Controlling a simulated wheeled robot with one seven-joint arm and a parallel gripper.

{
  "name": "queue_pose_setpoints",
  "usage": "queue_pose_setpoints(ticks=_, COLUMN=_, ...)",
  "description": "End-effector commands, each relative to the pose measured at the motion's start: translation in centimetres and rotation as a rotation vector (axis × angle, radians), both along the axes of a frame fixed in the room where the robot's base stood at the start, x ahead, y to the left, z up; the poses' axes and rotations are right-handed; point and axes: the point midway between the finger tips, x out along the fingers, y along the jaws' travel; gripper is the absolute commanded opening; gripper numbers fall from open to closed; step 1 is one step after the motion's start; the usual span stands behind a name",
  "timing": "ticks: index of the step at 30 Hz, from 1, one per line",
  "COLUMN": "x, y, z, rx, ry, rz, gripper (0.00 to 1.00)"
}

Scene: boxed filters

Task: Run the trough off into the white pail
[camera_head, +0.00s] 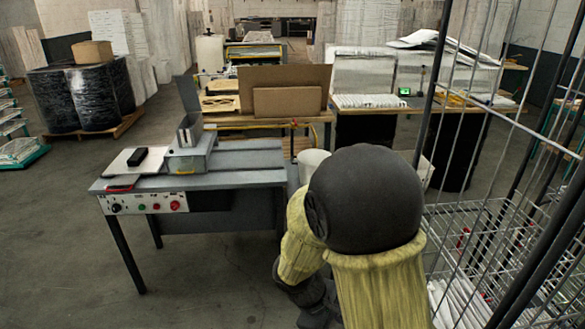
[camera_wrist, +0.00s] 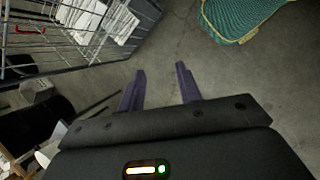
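A white, pail-like round shape (camera_head: 312,160) stands behind my arm in the head view, by the right end of the grey bench. My arm hides much of it. Another pale rounded shape (camera_head: 424,170) shows on the other side of my arm; I cannot tell what it is. I cannot make out the trough for certain. A thin yellow line with a small red-topped fitting (camera_head: 294,124) runs along the front of the wooden bench behind. My gripper (camera_wrist: 160,84) is open and empty in the wrist view, over bare floor. Its fingers are hidden in the head view.
The grey bench (camera_head: 245,160) with a control panel and metal device stands left of my arm. A wire cage (camera_head: 480,235) stands close on the right; it also shows in the wrist view (camera_wrist: 45,35). A teal-green object (camera_wrist: 235,15) lies beyond my fingers. Floor at front left is clear.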

Motion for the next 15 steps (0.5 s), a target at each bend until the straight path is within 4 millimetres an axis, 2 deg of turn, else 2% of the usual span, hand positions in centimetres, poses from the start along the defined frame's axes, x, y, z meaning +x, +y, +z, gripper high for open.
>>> queue_pose_setpoints(ticks=3, x=-1.6, y=-1.0, z=1.7, rx=0.188, ry=-0.127, rz=-0.306, gripper=0.34)
queue_pose_setpoints(ticks=9, x=-2.6, y=-2.1, z=4.6, rx=0.422, ry=-0.355, rz=-0.745, gripper=0.34)
queue_pose_setpoints(ticks=12, x=-2.7, y=-2.6, z=5.4, rx=0.477, ry=-0.425, rz=-0.861, gripper=0.34)
queue_pose_setpoints(ticks=15, x=-2.7, y=-2.8, z=5.7, rx=0.496, ry=-0.45, rz=-0.906, gripper=0.34)
